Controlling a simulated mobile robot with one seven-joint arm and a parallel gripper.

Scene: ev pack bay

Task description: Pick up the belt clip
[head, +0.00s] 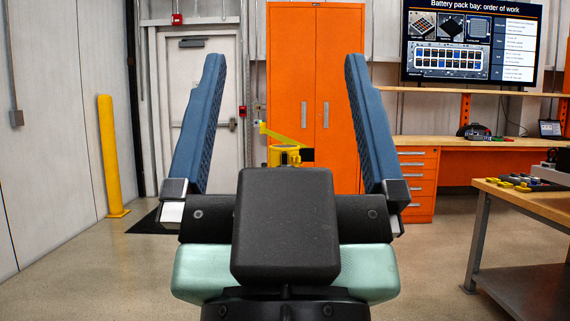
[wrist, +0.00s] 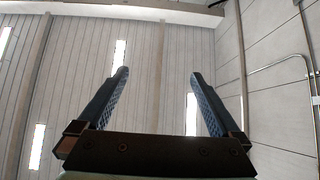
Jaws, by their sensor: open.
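My gripper (head: 271,85) is raised in front of the head camera, its two blue fingers spread wide and nothing between them. It also shows open and empty in the wrist view (wrist: 159,75), pointing up at the ceiling and upper walls. I cannot make out a belt clip in either view. Several small yellow and dark items (head: 515,182) lie on the workbench at the right, too small to tell apart.
The wooden-topped workbench (head: 555,208) stands at the right edge. An orange cabinet (head: 290,70) and a drawer bench (head: 470,150) stand at the back. A yellow post (head: 112,155) stands at the left. The floor between is clear. A yellow device (head: 284,154) is partly hidden behind my gripper.

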